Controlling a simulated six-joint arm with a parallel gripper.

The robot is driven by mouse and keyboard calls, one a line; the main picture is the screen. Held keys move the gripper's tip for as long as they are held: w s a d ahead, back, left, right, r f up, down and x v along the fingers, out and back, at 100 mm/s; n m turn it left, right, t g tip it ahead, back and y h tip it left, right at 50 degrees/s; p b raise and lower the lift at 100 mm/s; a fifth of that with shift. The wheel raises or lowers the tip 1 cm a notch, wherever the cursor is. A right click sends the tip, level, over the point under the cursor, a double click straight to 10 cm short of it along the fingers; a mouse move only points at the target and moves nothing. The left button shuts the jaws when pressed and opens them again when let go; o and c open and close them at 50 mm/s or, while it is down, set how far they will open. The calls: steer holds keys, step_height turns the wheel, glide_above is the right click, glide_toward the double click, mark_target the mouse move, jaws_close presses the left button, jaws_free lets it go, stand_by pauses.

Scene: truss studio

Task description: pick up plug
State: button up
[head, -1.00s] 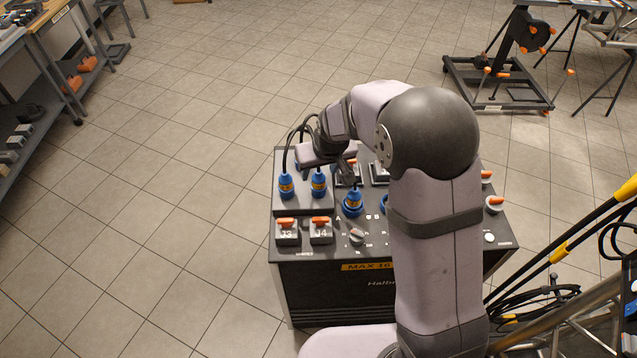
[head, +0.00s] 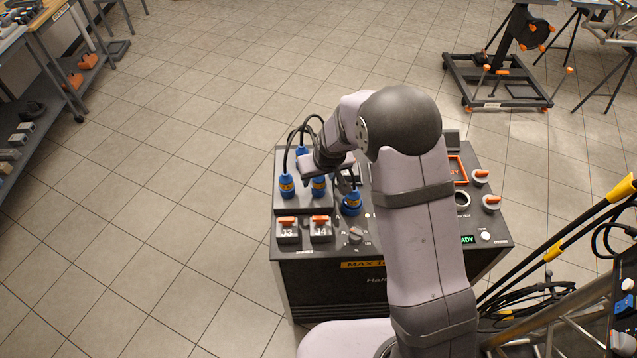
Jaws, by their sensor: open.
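Several blue plugs with yellow bands stand on a dark control box (head: 330,246). One front plug (head: 287,186) is at the left, a second plug (head: 318,188) is just right of it, and another plug (head: 302,152) is behind them. A separate blue plug (head: 351,204) stands to the right on the box top. My gripper (head: 343,181) is open, low over the box, between the second front plug and the separate plug. It partly covers the tops of both. Its fingertips are small and dark here, and I cannot tell whether they touch a plug.
Black cables loop up from the left plugs. Orange-handled switches (head: 287,229) sit at the box front, with a knob (head: 355,235) beside them. My arm hides the box's middle.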

steer(key=c, duration=1.2)
